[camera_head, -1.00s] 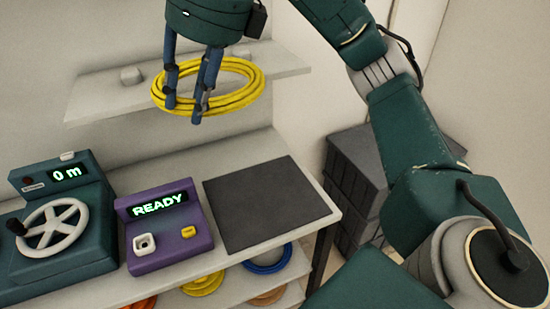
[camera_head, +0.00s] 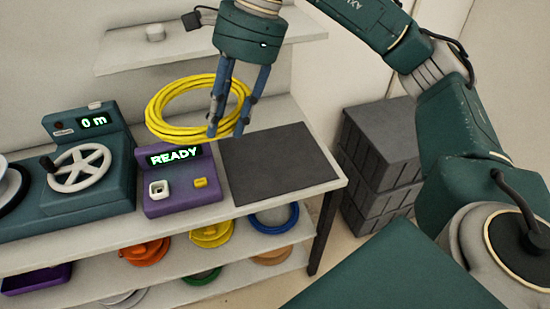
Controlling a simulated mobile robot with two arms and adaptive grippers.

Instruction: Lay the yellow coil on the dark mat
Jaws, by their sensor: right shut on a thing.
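The yellow coil (camera_head: 163,128) is a ring of cable, held tilted in the air above the purple device and left of the dark mat. My right gripper (camera_head: 228,132) points down and is shut on the right side of the coil. The dark mat (camera_head: 280,165) is a flat, dark square at the right end of the bench top, with nothing on it. My left gripper does not show.
The purple device (camera_head: 180,180) reading READY stands left of the mat. Further left is a teal device with a crank wheel (camera_head: 80,167) reading 0 m. A shelf (camera_head: 125,58) is above. Coils, including a blue one (camera_head: 274,218), lie below. Dark crates (camera_head: 375,160) stand right.

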